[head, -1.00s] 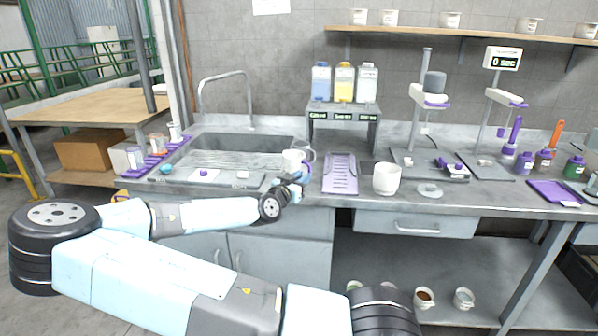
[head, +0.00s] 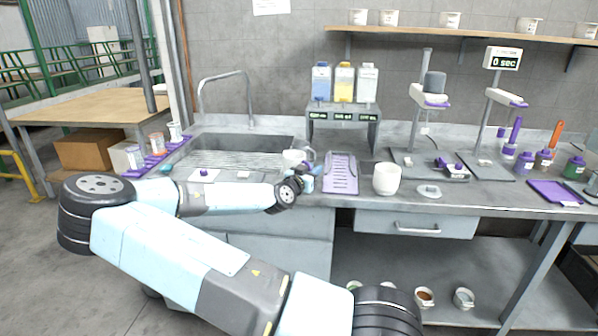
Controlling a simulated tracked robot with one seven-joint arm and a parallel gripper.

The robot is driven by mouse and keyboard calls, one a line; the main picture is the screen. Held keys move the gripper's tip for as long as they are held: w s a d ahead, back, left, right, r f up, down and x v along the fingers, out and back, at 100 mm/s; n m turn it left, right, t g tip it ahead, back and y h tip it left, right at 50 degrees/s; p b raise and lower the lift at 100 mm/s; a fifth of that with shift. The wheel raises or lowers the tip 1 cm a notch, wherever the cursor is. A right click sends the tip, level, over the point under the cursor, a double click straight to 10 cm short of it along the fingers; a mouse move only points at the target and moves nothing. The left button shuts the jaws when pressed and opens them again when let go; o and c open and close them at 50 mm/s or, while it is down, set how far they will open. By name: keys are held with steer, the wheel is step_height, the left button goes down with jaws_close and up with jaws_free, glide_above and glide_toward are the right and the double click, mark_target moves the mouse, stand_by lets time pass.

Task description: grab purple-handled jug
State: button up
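A white jug (head: 291,158) stands at the right end of the sink, with its handle on its right side. The handle's colour is too small to make out, and its lower part is hidden behind my wrist. My gripper (head: 311,172) is just in front of and to the right of this jug, close to its handle. Its fingers are small and partly hidden, so I cannot tell whether they touch the handle or how far apart they are. A second white vessel (head: 386,180) stands on the counter to the right, with no purple handle visible.
A purple slotted tray (head: 341,174) lies just right of my gripper. A rack with several bottles (head: 343,114) stands behind it. The sink tap (head: 226,84) rises behind the sink. Two stand devices (head: 428,160) occupy the counter's right part.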

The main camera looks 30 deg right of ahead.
jaws_close()
steer(key=shift+r, duration=0.15)
stand_by(0.5)
